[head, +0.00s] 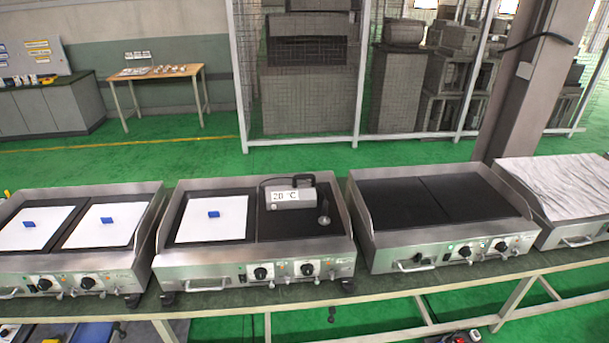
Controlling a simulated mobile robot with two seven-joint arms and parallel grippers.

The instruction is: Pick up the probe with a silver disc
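A handheld meter (287,197) with a display reading about 20 °C lies on the dark right plate of the second heating unit from the left. A probe (324,212) stands or lies at the right of the meter on the same plate, with a small silvery round end at its lower tip. A dark cable or handle (298,180) shows behind the meter. Neither of my grippers is in the head view.
Heating units stand in a row on a long bench (450,281). White sheets with blue pieces cover several plates at left. The third unit's dark plates (435,198) are bare. A wrinkled cloth (560,186) covers the rightmost unit. Metal side walls (342,212) rim each unit.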

